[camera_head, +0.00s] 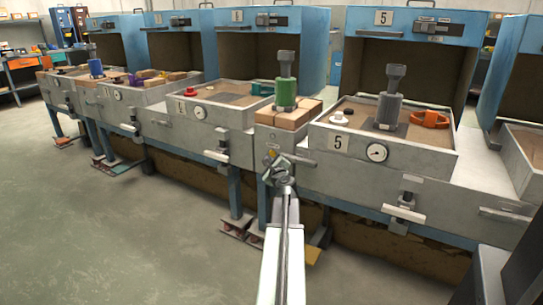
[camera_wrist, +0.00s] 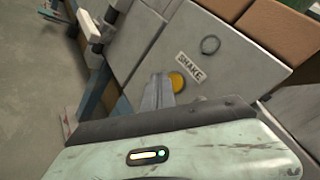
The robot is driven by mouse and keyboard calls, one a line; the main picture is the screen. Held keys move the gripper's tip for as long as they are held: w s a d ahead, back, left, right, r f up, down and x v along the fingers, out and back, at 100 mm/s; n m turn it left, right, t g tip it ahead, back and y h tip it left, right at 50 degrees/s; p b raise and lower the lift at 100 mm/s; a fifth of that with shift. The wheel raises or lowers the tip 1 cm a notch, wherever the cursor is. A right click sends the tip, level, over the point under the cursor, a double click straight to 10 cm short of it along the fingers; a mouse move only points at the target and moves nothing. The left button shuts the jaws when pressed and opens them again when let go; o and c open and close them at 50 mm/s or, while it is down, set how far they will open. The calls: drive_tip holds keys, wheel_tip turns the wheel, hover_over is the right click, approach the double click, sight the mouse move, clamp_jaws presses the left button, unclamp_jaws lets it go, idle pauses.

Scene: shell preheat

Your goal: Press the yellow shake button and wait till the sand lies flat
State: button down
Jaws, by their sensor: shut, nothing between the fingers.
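The yellow shake button (camera_wrist: 177,82) shows in the wrist view beside a white SHAKE label (camera_wrist: 190,67) on a grey panel. In the head view the button (camera_head: 271,153) is small, on the front panel below the brown blocks. My gripper (camera_head: 274,167) is shut and empty just in front of that panel. Its grey fingers (camera_wrist: 160,91) lie left of the button in the wrist view; I cannot tell whether they touch it. Sand shows in box 5 (camera_head: 340,139), around a grey cylinder; how flat it lies is unclear.
A green cylinder (camera_head: 286,95) stands on brown blocks (camera_head: 290,116) above the panel. A round gauge (camera_head: 377,152) and a grey handle (camera_head: 407,200) are on the front at right. Pedals (camera_head: 235,226) stand low at the bench legs. The floor at left (camera_head: 110,240) is clear.

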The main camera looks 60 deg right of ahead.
drive_tip(key=shift+d, duration=0.45)
drive_tip(key=shift+d, duration=0.4)
idle(0.6)
drive_tip(key=shift+a, duration=0.85)
drive_tip(key=a, duration=0.5)
idle(0.4)
idle(0.5)
